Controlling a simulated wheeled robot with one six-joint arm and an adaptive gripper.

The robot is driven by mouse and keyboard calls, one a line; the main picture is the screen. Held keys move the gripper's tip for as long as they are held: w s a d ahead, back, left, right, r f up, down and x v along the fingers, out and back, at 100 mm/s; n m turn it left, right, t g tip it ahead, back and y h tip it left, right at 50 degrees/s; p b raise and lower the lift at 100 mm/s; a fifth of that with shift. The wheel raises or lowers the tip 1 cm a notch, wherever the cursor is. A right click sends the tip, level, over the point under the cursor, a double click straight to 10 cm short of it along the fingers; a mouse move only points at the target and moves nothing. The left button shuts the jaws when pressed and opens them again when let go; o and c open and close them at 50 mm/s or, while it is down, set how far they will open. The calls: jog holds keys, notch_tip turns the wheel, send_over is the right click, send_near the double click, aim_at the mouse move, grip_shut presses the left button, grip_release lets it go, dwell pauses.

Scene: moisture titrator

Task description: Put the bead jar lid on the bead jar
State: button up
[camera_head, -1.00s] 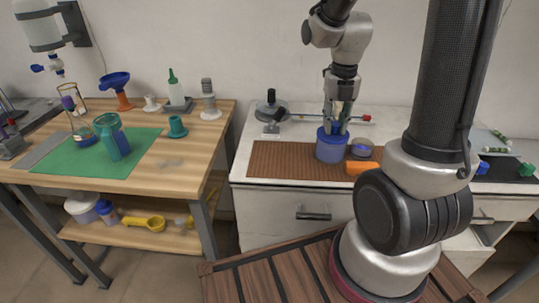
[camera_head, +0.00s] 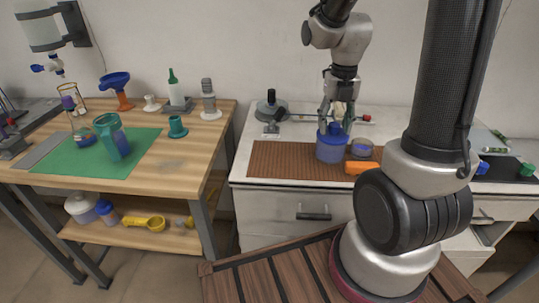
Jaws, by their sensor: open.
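The bead jar (camera_head: 331,152) is a blue, see-through jar standing upright on the brown mat on the white cabinet. A darker blue lid (camera_head: 333,134) with a raised knob sits on top of it and looks level; whether it is fully seated I cannot tell. My gripper (camera_head: 335,123) is above the jar, pointing down, with its fingers spread on either side of the lid's knob. It is open, and I cannot tell whether a finger touches the lid.
A round clear dish (camera_head: 362,148) and an orange block (camera_head: 361,167) stand just right of the jar. A balance-like grey device (camera_head: 271,106) and a red-tipped rod (camera_head: 366,119) lie behind. The brown mat (camera_head: 280,160) is clear to the left.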

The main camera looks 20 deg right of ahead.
jog(key=shift+r, duration=0.15)
jog(key=shift+r, duration=3.85)
notch_tip(320, 180, up, 12)
jog(key=s+f+m+t, duration=0.1)
jog(key=s+m, duration=0.4)
jog(key=m, duration=0.6)
jog(key=s+a+f+m+t, duration=0.1)
jog(key=s+m, duration=0.3)
jog(key=m, duration=0.6)
jog(key=s+a+f+m+t, duration=0.1)
jog(key=s+m, duration=0.4)
jog(key=m, duration=0.6)
notch_tip(320, 180, down, 3)
jog(key=shift+s+r+m+t, duration=0.15)
jog(key=shift+s+m+t, duration=0.2)
jog(key=shift+t, duration=0.35)
